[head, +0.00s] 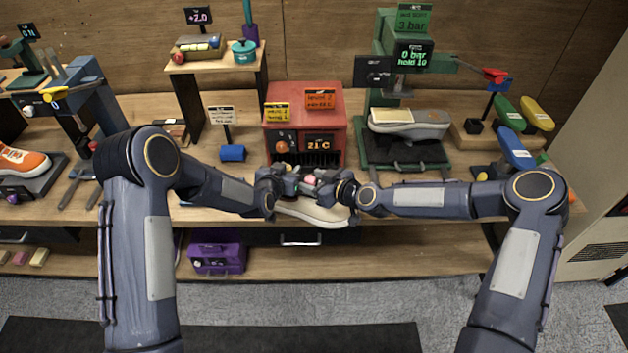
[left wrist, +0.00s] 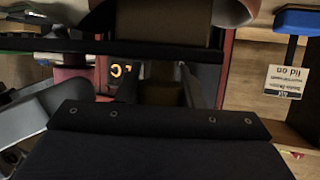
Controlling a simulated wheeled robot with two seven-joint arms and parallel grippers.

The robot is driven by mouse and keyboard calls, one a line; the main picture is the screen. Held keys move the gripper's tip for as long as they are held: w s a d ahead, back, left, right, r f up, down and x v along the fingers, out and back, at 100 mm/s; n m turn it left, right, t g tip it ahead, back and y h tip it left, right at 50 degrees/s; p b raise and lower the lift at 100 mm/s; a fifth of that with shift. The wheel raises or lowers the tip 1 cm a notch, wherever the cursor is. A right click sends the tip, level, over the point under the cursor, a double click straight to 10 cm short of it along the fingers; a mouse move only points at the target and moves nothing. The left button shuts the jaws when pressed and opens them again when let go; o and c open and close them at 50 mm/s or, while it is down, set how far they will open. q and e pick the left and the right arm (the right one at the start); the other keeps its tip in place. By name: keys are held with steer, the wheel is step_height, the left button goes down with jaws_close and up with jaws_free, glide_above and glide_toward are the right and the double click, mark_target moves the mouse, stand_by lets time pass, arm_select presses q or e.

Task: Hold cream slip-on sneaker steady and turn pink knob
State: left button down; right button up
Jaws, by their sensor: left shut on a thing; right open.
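The cream slip-on sneaker (head: 312,213) lies at the bench's front edge, before the red box (head: 302,117). My arms and grippers hide much of its upper part. My left gripper (head: 292,185) is shut on the sneaker from the left; the grip itself is mostly hidden. A small pink knob (head: 310,180) shows between the two grippers. My right gripper (head: 328,188) is open, close beside the knob; I cannot tell whether it touches. In the left wrist view a pink part (left wrist: 70,68) shows beside grey gripper parts, and cream edges (left wrist: 236,10) show at the top.
The red box has a 21 C display (head: 319,145) and an orange dial. A green press (head: 405,150) with a grey shoe stands right. A blue cylinder (head: 232,153) lies left. A purple case (head: 217,257) sits on the lower shelf. Blue, green and yellow brushes lie far right.

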steer(key=shift+c, duration=0.2)
steer(key=c, duration=0.9)
steer(key=shift+s+a+m+t+h, duration=0.2)
steer(key=shift+m+t+h, duration=0.1)
steer(key=shift+m+h, duration=0.1)
steer(key=shift+c, duration=0.2)
steer(key=m+h, duration=0.1)
steer(key=m+t+h, duration=0.1)
steer(key=shift+a+m+t+h, duration=0.2)
steer(key=shift+m+t+h, duration=0.1)
steer(key=shift+d+m+t+h, duration=0.1)
steer(key=shift+m+t+h, duration=0.4)
steer(key=shift+m+h, duration=0.6)
steer(key=o, duration=1)
